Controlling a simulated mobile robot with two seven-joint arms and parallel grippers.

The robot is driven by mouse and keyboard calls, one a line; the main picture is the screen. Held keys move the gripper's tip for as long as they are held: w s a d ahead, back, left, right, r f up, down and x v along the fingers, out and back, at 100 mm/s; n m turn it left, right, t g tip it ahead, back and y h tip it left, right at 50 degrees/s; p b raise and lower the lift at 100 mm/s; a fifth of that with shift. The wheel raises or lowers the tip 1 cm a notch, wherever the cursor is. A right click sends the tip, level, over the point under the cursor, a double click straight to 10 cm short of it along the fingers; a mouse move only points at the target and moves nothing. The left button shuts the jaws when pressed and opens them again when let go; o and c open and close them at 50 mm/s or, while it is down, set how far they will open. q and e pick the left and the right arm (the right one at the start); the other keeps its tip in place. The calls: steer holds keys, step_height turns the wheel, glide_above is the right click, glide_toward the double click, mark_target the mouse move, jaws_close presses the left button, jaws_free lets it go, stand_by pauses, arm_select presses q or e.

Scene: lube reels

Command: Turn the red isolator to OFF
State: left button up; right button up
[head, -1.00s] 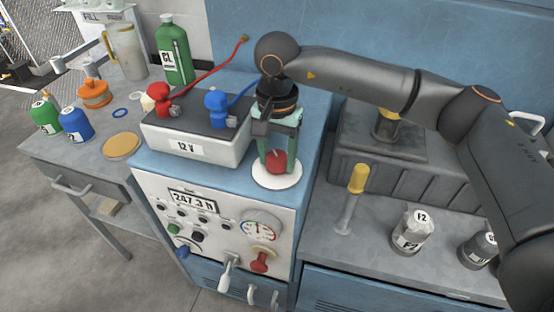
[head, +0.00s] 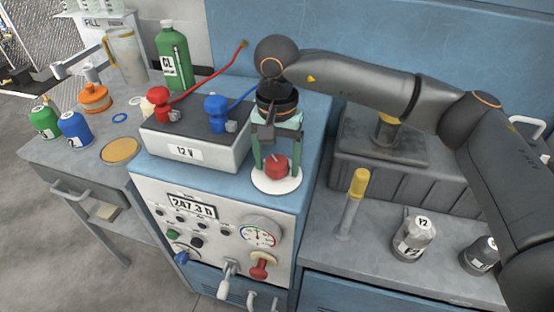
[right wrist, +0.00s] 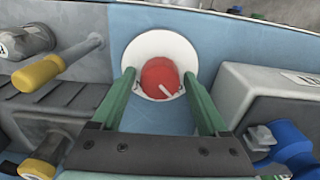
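The red isolator is a round red knob (head: 276,166) on a white disc (head: 277,186) on top of the blue cabinet, near its front right corner. In the right wrist view the knob (right wrist: 159,74) shows a short pale mark on its lower part. My right gripper (head: 277,172) points down over the disc. Its two green fingers stand open on either side of the knob, with a visible gap on both sides in the right wrist view (right wrist: 160,80). Whether the fingertips reach the disc I cannot tell. My left gripper is not in view.
A 12 V battery (head: 190,152) with red and blue terminal clamps stands left of the disc. The front panel has a gauge (head: 260,234) and a red lever (head: 260,266). Right of the cabinet are a yellow-topped post (head: 355,190) and a jar (head: 413,238).

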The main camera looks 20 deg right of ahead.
mark_target(277, 161)
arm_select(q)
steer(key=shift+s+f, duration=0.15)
arm_select(e)
steer(key=shift+o, duration=0.6)
arm_select(q)
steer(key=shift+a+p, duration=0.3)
steer(key=shift+p, duration=0.1)
arm_select(e)
step_height(277, 161, up, 12)
steer(key=shift+r, duration=0.2)
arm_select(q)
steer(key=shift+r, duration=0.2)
